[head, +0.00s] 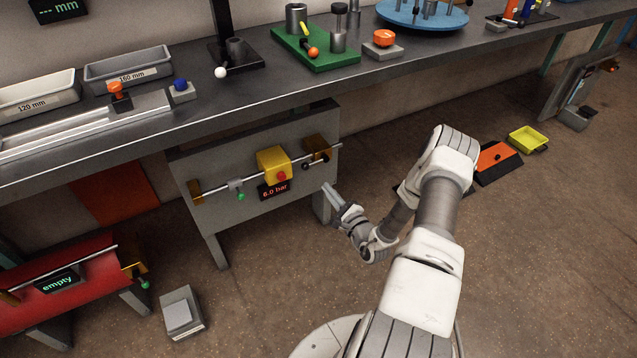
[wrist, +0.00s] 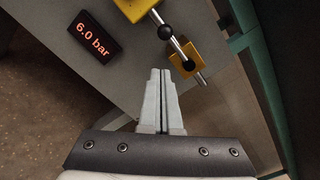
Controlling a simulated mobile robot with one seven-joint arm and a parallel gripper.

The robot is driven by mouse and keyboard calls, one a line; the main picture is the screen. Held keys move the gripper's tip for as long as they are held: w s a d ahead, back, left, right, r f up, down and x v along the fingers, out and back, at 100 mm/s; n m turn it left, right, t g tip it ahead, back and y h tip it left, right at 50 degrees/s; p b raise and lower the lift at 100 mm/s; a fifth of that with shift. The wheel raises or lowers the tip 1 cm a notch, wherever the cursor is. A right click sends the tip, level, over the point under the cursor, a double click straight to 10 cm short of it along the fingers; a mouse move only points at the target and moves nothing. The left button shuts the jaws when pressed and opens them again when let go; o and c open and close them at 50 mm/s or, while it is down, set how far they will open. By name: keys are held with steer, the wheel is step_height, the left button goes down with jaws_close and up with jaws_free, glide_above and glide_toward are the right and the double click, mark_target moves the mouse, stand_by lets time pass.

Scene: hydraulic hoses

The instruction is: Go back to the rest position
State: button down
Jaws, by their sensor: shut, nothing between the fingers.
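My gripper (head: 333,197) is at the end of my bent arm, in front of the right end of the grey test stand (head: 215,214) under the bench. It is shut, with nothing between its fingers. In the wrist view its two grey fingers (wrist: 160,75) lie together and point toward the grey panel. The panel carries a yellow block (head: 273,163), a rod with a black ball, and a brass-coloured block (head: 316,147) at the right end. A display (head: 274,190) below the yellow block reads 6.0 bar; it also shows in the wrist view (wrist: 95,38).
The grey workbench (head: 190,122) runs above, with trays and fixtures on it. A red stand (head: 70,295) with a display reading "empty" is at lower left, beside a grey floor box (head: 181,312). An orange pedal (head: 495,160) and a yellow tray (head: 528,139) lie on the floor at right.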

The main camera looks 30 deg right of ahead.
steer(key=s+p, duration=0.2)
steer(key=s, duration=0.5)
steer(key=w+a+r+n+g+y, duration=0.2)
steer(key=a+r+n+y, duration=0.35)
steer(key=r, duration=0.25)
steer(key=w+a+r+n+g+y, duration=0.2)
steer(key=a+r+n+g+y, duration=0.15)
steer(key=a+r+y, duration=0.4)
steer(key=s+a+r+n+g+h, duration=0.5)
steer(key=s+a+r+n+g, duration=0.75)
steer(key=s+r, duration=0.4)
steer(key=s+d+r+n+t+h, duration=0.5)
steer(key=s+d+r+h, duration=0.1)
steer(key=s+r+h, duration=0.25)
step_height(320, 180, up, 24)
steer(key=p, duration=2.2)
steer(key=shift+w+f+t, duration=0.2)
steer(key=shift+f+t, duration=0.05)
steer(key=shift+t, duration=0.05)
